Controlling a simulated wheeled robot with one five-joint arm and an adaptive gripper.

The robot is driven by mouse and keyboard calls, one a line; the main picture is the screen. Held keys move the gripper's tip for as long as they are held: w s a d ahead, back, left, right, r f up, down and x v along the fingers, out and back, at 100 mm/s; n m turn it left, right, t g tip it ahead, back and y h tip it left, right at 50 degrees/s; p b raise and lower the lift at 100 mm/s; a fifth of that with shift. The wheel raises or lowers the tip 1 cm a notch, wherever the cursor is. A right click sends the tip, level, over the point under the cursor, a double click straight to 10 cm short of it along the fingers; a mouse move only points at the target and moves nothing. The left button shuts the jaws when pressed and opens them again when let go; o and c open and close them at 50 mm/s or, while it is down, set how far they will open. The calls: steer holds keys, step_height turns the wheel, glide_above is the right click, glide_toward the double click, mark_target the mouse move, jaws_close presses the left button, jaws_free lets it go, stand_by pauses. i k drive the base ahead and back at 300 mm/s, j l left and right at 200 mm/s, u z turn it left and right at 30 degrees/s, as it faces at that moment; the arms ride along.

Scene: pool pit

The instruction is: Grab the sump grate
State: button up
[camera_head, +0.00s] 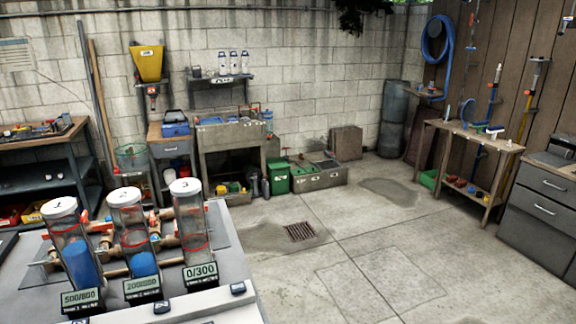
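The sump grate (299,231) is a small dark brown slotted grate set in the concrete floor, near the middle of the view. A damp-looking darker patch of floor surrounds its left side. It appears to lie flat, and nothing covers it. My gripper is not in this view, so its place relative to the grate cannot be seen.
A table (222,290) with numbered clear cylinders, pipes and displays fills the lower left. A sink (230,140), a green bin (277,176) and grey boxes (318,178) stand along the back wall. A wooden bench (478,142) and grey drawers (543,205) stand right. Floor (375,255) right of the grate is clear.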

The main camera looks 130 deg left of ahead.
mark_target(328, 162)
steer(key=u, duration=3.95)
steer(key=i+l+z, duration=0.45)
steer(key=i+z, duration=0.65)
steer(key=i+u, duration=0.15)
steer(key=i, duration=0.3)
steer(key=i+l+u, duration=0.1)
steer(key=i, duration=0.35)
steer(key=i+j+u, duration=0.15)
steer(key=i+u, duration=0.7)
steer(key=i+l+u, duration=0.1)
steer(key=i+u, duration=0.2)
steer(key=u, duration=0.15)
steer(key=i, duration=0.8)
steer(key=i+j+z, duration=0.1)
steer(key=i, duration=0.7)
